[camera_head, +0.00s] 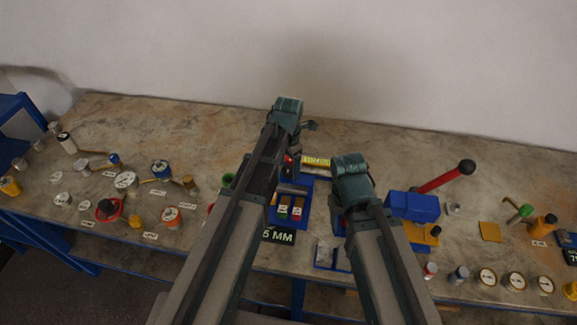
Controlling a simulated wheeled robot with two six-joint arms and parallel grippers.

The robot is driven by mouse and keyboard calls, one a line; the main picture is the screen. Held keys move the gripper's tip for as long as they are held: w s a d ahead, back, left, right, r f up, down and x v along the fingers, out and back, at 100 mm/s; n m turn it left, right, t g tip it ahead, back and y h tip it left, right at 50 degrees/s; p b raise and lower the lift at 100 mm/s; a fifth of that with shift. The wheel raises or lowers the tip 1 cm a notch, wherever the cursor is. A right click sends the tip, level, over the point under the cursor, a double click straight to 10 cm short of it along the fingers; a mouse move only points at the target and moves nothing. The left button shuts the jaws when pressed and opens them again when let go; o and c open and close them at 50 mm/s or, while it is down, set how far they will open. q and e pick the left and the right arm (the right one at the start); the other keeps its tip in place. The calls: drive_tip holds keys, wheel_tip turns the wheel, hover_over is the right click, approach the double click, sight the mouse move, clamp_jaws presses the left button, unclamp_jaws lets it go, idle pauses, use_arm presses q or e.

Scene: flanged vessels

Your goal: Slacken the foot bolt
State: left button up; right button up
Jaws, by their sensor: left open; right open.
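I cannot make out the foot bolt in the camera_head view; it is too small or hidden behind my arms. My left gripper (294,163) is open and points down over the blue tray (305,205) at mid-bench, largely hidden by its own arm. My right gripper (339,226) is open, low beside the right side of that tray, and mostly hidden by its wrist. No held object shows in either one. A blue block-like fixture (412,206) with a yellow part below stands right of my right wrist.
A red-handled lever (446,178) with a black knob rises behind the blue fixture. Labelled flanged vessels and fittings (124,181) crowd the bench's left. Several round gauges (515,281) line the front right edge. The back strip (210,120) of the bench is clear.

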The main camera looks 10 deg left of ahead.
sight(289, 169)
use_arm(q)
wheel_tip(289, 169, up, 13)
drive_tip(key=p, duration=1.3)
drive_tip(key=shift+r, duration=0.2)
drive_tip(key=shift+s, duration=0.1)
drive_tip(key=s+d+f+m+b, duration=0.3)
drive_tip(key=s+m, duration=0.5)
drive_tip(key=m, duration=0.7)
drive_tip(key=s+d+f+m+y+b, duration=0.1)
drive_tip(key=s+d+f+m+b, duration=0.2)
drive_tip(key=s+m, duration=0.6)
drive_tip(key=m+b, duration=0.1)
drive_tip(key=m, duration=0.6)
drive_tip(key=shift+d+f, duration=0.2)
drive_tip(key=shift+f, duration=0.2)
drive_tip(key=shift+s, duration=0.1)
